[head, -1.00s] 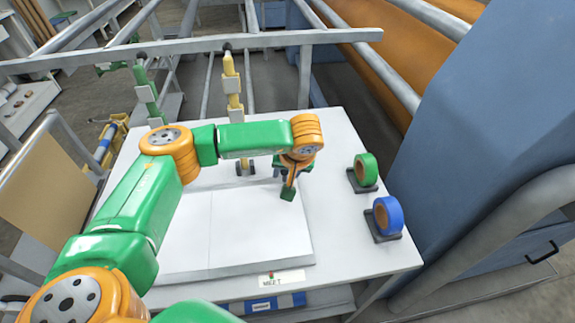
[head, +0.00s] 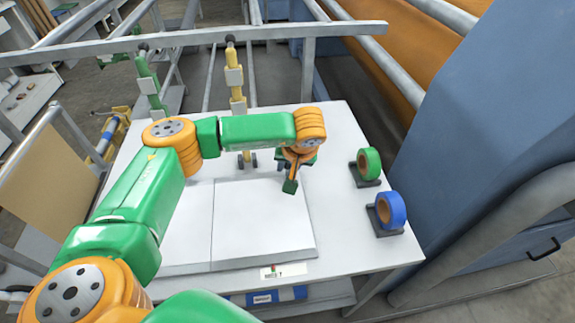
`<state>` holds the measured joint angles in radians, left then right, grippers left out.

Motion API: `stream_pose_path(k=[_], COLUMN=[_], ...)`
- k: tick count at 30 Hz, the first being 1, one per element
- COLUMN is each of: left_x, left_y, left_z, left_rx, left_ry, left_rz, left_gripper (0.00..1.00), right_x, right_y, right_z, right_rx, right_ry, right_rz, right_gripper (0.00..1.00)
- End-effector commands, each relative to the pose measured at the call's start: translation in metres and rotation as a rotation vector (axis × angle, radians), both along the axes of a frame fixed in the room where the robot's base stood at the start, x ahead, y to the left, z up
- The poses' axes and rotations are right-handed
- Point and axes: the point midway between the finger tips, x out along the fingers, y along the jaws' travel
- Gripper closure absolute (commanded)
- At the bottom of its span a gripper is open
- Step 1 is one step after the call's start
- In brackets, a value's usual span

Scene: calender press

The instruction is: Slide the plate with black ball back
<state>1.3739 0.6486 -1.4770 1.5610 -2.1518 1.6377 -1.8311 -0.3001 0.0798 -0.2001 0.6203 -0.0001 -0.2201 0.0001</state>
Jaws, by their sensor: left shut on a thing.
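A white plate (head: 255,225) lies flat on the white table, its right part marked off from its left part by a thin seam. I see no black ball on it; its back right corner is partly covered by my arm. My left gripper (head: 290,186) points down at that corner. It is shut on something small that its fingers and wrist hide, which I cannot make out. My right gripper is not in view.
A green tape roll (head: 369,162) and a blue tape roll (head: 391,209) stand on dark holders at the table's (head: 340,235) right. A yellow post (head: 236,90) and a green post (head: 150,82) rise behind. A grey rail (head: 300,32) crosses the back.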

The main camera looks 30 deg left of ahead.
Motion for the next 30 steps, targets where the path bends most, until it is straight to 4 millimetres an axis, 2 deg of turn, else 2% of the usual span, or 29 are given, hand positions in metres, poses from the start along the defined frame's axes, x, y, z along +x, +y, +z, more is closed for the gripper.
stream_pose_path(k=[25,30], left_x=[0.0000,0.0064], left_y=[0.0003,-0.0075], left_z=[0.0001,-0.0011], left_rx=[0.003,0.003], left_ry=[0.001,-0.001], left_rz=[0.000,0.000], left_gripper=[1.00,1.00], right_x=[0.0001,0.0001], right_y=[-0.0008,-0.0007], right_z=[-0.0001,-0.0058], right_rx=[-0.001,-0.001], right_ry=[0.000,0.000], right_rz=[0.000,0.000], right_gripper=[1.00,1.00])
